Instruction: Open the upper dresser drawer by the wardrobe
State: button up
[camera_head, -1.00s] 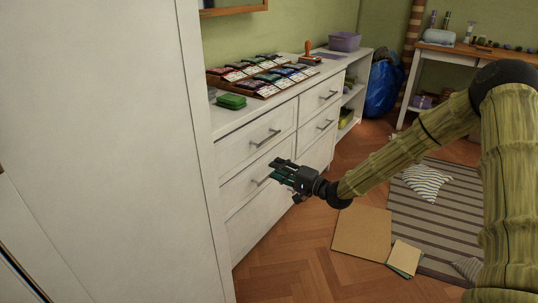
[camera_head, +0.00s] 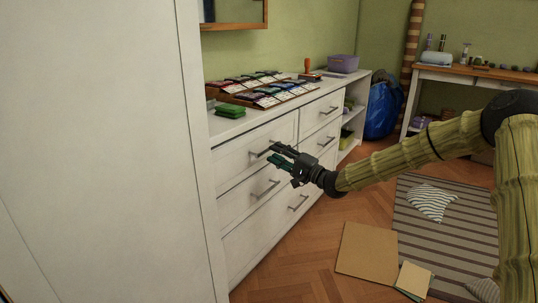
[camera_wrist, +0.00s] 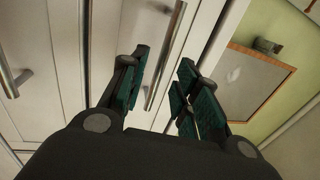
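The white dresser (camera_head: 235,235) stands right beside the tall white wardrobe (camera_head: 105,150). Its upper drawer by the wardrobe (camera_head: 232,160) is shut. This drawer's bar handle (camera_head: 259,153) is partly hidden behind my fingers in the head view. My gripper (camera_head: 276,155), with dark green finger pads, is in front of the handle. In the wrist view my gripper (camera_wrist: 165,75) is open, and the handle (camera_wrist: 163,60) appears between the two fingers. I cannot tell whether the fingers touch it. The handle of a lower drawer (camera_wrist: 10,75) shows at the left there.
Ink pads in wooden racks (camera_head: 262,92), a green box (camera_head: 230,111) and a purple basket (camera_head: 343,63) sit on the dresser top. A cardboard sheet (camera_head: 366,250) and a striped rug (camera_head: 455,215) lie on the floor.

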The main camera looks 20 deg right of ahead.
jog(key=shift+b+x, duration=0.5)
jog(key=shift+x, duration=1.45)
grip_shut()
